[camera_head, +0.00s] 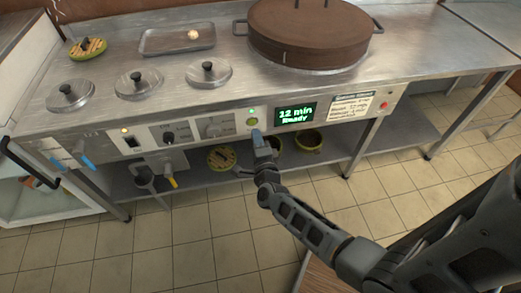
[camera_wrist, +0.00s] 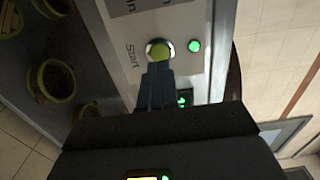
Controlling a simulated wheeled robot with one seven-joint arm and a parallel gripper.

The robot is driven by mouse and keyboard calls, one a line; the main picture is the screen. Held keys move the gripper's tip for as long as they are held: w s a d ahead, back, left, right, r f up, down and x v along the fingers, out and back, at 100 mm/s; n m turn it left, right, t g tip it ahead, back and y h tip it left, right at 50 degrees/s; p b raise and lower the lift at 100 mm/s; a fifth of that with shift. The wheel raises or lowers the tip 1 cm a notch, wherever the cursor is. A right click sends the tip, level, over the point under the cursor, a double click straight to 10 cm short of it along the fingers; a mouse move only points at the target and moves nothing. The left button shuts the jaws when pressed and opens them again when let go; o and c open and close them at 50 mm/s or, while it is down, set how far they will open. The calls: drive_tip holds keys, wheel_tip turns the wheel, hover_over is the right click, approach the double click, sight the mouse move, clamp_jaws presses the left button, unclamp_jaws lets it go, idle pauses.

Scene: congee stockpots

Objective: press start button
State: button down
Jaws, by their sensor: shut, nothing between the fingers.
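The start button (camera_head: 252,122) is a round yellow-green button on the steel front panel, left of the display (camera_head: 295,114), which reads "12 min Ready". In the wrist view the start button (camera_wrist: 157,48) sits beside the word "Start", inside a pale ring. A lit green lamp (camera_head: 252,111) is just above it; the lamp also shows in the wrist view (camera_wrist: 194,46). My gripper (camera_head: 257,133) is shut and empty, its tips at the button's lower edge. In the wrist view my gripper (camera_wrist: 157,66) overlaps the button's near edge; I cannot tell whether they touch.
A large brown-lidded pot (camera_head: 312,35) stands on the counter above the panel. A lower shelf (camera_head: 200,166) holds yellow-green pots.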

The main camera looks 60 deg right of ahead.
sight(253, 123)
drive_tip(key=x, duration=0.3)
drive_tip(key=shift+w+d, duration=0.15)
drive_tip(key=shift+w, duration=0.05)
drive_tip(key=shift+w+d, duration=0.1)
drive_tip(key=shift+d, duration=0.05)
